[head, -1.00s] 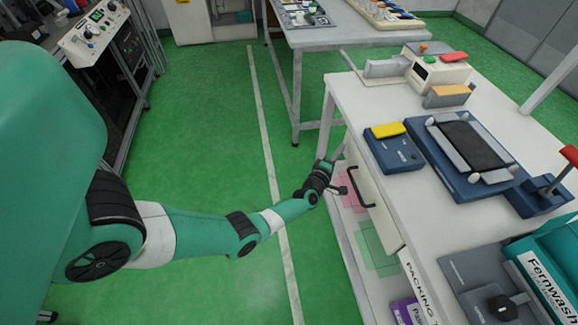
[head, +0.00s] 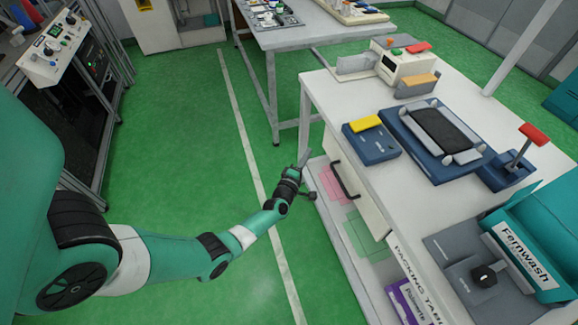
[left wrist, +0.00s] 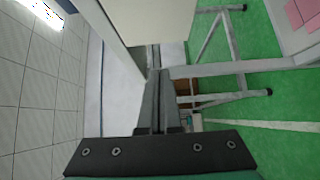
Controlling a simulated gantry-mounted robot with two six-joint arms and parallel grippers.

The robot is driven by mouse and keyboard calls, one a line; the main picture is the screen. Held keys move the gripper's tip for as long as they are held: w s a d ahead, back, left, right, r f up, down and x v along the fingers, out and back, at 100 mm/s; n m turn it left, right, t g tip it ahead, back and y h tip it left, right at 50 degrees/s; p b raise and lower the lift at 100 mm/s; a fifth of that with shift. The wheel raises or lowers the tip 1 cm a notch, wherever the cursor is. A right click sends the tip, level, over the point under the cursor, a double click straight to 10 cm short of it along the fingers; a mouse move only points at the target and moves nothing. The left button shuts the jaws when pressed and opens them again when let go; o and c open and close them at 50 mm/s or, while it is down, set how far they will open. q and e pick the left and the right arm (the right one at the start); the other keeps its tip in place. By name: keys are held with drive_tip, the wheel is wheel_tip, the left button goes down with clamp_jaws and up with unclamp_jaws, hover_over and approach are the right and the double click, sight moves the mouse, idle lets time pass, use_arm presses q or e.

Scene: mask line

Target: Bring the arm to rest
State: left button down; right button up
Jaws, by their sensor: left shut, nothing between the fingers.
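My left gripper (head: 305,160) is at the end of the green arm that comes in from the left. It is in the air beside the near left leg of the white packing table (head: 318,85), left of the drawer front (head: 352,180). It is shut and empty. In the left wrist view its fingers (left wrist: 158,95) lie together, with nothing between them. My right gripper is not in view.
On the packing table are a blue fixture (head: 437,130), a blue box with a yellow pad (head: 372,145), a red-handled lever (head: 520,150) and a teal Fernwash box (head: 540,240). Green floor (head: 180,130) is clear left of the table.

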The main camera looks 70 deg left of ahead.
use_arm(q)
drive_tip(key=p+v, duration=0.2)
drive_tip(key=v, duration=0.5)
drive_tip(key=shift+w+d, duration=0.25)
drive_tip(key=shift+w, duration=0.05)
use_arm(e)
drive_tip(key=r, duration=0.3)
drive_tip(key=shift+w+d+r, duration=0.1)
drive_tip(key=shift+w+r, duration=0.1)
use_arm(q)
drive_tip(key=shift+r, duration=0.15)
